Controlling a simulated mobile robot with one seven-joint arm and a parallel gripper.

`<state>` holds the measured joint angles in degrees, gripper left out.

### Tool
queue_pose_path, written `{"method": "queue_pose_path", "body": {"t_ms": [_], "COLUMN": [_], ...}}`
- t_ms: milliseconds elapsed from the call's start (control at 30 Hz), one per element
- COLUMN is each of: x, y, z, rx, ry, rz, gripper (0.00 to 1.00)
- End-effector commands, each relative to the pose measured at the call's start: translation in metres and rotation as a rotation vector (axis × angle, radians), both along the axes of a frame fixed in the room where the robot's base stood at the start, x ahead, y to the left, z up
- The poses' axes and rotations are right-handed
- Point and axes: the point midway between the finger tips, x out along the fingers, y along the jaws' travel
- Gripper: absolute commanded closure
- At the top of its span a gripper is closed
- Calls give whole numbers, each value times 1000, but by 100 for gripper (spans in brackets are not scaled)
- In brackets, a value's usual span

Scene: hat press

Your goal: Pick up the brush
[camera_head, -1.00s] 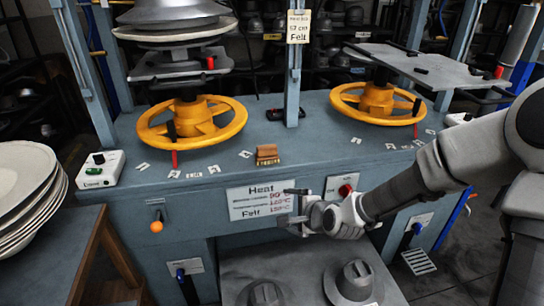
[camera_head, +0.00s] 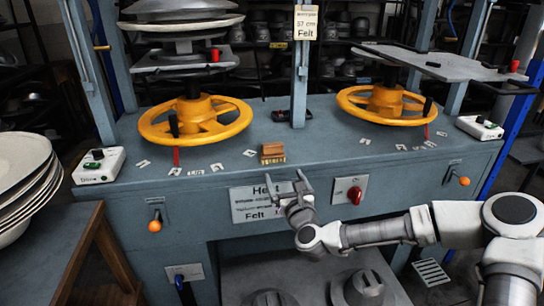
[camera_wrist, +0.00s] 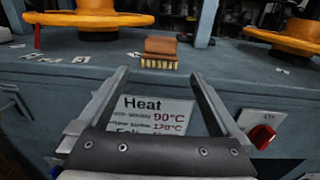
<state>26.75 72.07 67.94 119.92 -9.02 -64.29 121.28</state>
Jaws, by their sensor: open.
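The brush (camera_head: 273,151) has a brown wooden back and pale yellow bristles. It lies on the blue-grey press table near its front edge, between the two yellow wheels. It also shows in the wrist view (camera_wrist: 160,47), straight beyond the fingers. My gripper (camera_head: 288,184) is open and empty in front of the table's front face, below and short of the brush. In the wrist view its two fingers (camera_wrist: 158,75) stand apart, with the heat sign between them and the brush past their tips.
Yellow handwheels stand on the table at left (camera_head: 195,121) and right (camera_head: 386,101). A heat sign (camera_head: 244,205) and a red switch (camera_head: 354,194) are on the front face. Small white tags lie around the brush. A white control box (camera_head: 98,167) sits at the table's left end.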

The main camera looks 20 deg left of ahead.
Motion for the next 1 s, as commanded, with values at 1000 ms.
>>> {"method": "queue_pose_path", "body": {"t_ms": [1000], "x": [112], "y": [58], "z": [0], "rx": [-5], "ry": [-1], "rz": [2], "gripper": [0]}}
